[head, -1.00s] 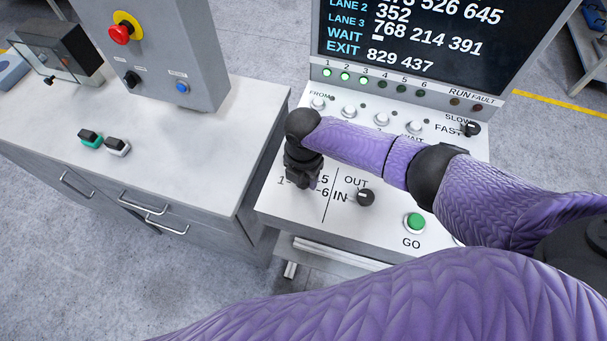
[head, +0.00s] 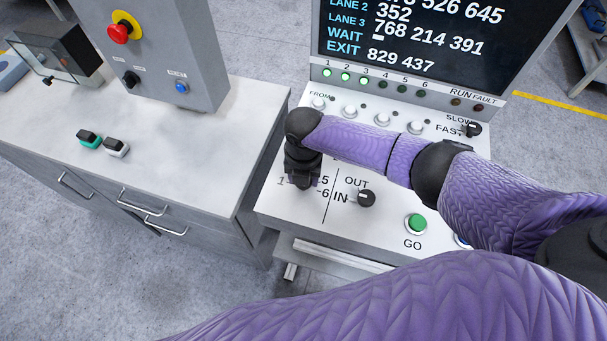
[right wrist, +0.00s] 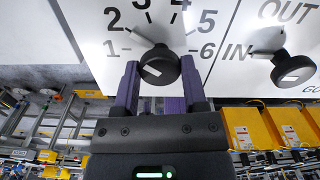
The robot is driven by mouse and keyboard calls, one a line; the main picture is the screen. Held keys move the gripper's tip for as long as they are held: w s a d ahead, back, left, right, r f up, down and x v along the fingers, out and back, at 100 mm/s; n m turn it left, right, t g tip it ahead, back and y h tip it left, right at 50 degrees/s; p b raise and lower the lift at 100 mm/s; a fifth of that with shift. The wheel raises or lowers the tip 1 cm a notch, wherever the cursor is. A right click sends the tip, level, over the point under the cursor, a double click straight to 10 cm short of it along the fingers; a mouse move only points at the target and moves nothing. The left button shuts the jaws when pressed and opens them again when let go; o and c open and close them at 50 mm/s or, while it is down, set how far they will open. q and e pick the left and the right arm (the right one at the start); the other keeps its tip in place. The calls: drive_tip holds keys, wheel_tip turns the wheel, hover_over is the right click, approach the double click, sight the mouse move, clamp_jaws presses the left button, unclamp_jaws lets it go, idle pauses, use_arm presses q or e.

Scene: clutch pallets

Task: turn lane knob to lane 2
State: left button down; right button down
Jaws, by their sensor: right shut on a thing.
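The lane knob (right wrist: 160,65) is a round black knob with a white mark on its face, ringed by the numbers 1 to 6 on a white panel. My right gripper (right wrist: 160,80) has one purple finger on each side of it and is shut on it. A pale grey bar at the knob's upper left reaches toward the 2; the exact setting is hard to read. In the head view my right gripper (head: 303,178) covers the knob and most of its numbers. My left gripper is not in view.
The OUT/IN knob (head: 366,198) is close on the right, with the green GO button (head: 416,223) beyond it. A row of white buttons (head: 382,119) and the display (head: 420,45) are behind. A grey cabinet (head: 170,130) stands left.

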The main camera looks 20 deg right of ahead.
drive_tip(key=shift+w+r, duration=0.1)
drive_tip(key=shift+c, duration=0.7)
unclamp_jaws()
wheel_tip(320, 180, up, 10)
drive_tip(key=p, duration=0.1)
drive_tip(key=shift+p, duration=0.4)
